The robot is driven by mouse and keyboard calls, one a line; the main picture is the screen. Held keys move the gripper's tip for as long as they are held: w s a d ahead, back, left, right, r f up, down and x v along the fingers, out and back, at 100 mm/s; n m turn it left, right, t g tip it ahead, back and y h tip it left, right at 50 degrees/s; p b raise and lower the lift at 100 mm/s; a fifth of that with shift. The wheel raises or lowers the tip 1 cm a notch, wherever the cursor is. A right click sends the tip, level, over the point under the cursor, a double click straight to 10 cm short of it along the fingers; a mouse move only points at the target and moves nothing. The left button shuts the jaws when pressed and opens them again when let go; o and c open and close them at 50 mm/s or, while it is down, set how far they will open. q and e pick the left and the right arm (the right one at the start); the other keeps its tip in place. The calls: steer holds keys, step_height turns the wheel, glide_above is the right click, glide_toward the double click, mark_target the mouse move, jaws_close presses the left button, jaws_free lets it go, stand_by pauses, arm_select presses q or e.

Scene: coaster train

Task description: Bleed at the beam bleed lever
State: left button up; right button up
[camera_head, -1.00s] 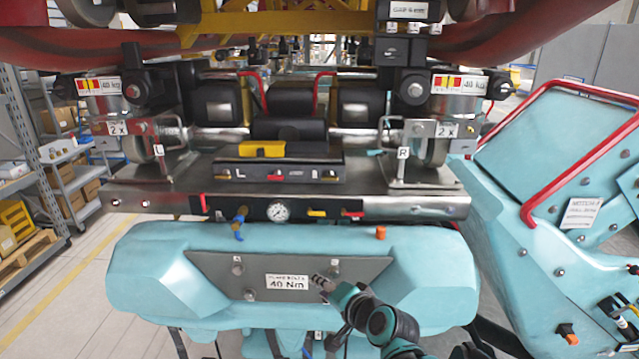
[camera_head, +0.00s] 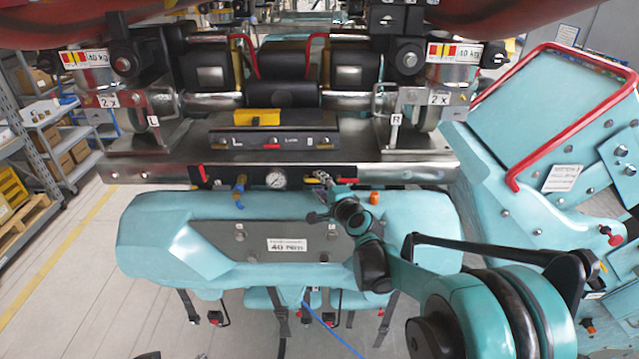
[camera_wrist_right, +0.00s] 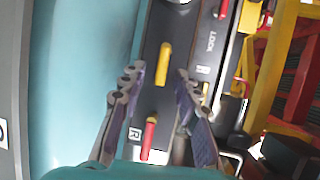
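A dark beam (camera_head: 225,178) with a round gauge (camera_head: 276,179) crosses the middle of the head view. It carries a yellow lever, clear in the right wrist view (camera_wrist_right: 163,63), and a red lever (camera_head: 345,181), also in the right wrist view (camera_wrist_right: 148,138). No readable label shows which is the bleed lever. My right gripper (camera_head: 321,180) is at the beam front, right of the gauge, partly covering the levers. In the right wrist view its fingers (camera_wrist_right: 157,76) are spread and empty, with the yellow lever between the tips. My left gripper is not in view.
A blue valve handle (camera_head: 238,184) sits left of the gauge and an orange knob (camera_head: 374,197) to the right. A teal seat body (camera_head: 180,235) lies below the beam. A teal car with a red rail (camera_head: 515,150) stands at right; shelves (camera_head: 60,130) stand at left.

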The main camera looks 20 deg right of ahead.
steer(key=shift+w, duration=0.25)
steer(key=shift+a, duration=0.1)
jaws_close()
